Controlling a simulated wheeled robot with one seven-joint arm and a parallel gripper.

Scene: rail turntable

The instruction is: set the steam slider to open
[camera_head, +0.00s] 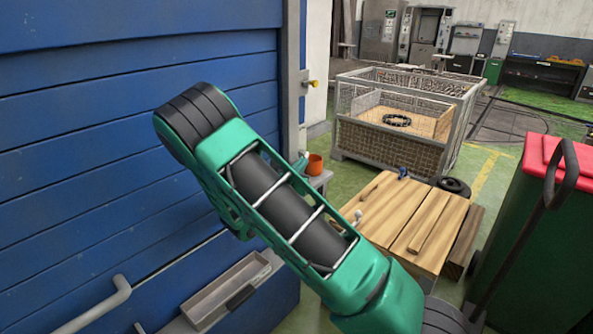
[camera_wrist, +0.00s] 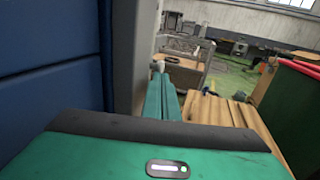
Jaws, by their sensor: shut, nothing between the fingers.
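I cannot pick out the steam slider for certain in either view. A grey trough-like fitting (camera_head: 222,291) with a dark block (camera_head: 240,297) in its front sits low by the blue panelled wall in the head view; I cannot tell whether it is the slider. A small yellow knob (camera_head: 313,83) sticks out from the post at the wall's right edge. In the wrist view my gripper (camera_wrist: 162,78) shows as green fingers close together, empty, pointing away beside the grey post. In the head view my green arm crosses the middle and hides part of the wall.
A wooden-topped bench (camera_head: 405,222) stands right of my arm. An orange cup (camera_head: 315,165) sits on a small grey ledge by the post. A wire crate (camera_head: 395,145) stands behind. A green bin with a red lid (camera_head: 560,155) blocks the right. Green floor is open farther back.

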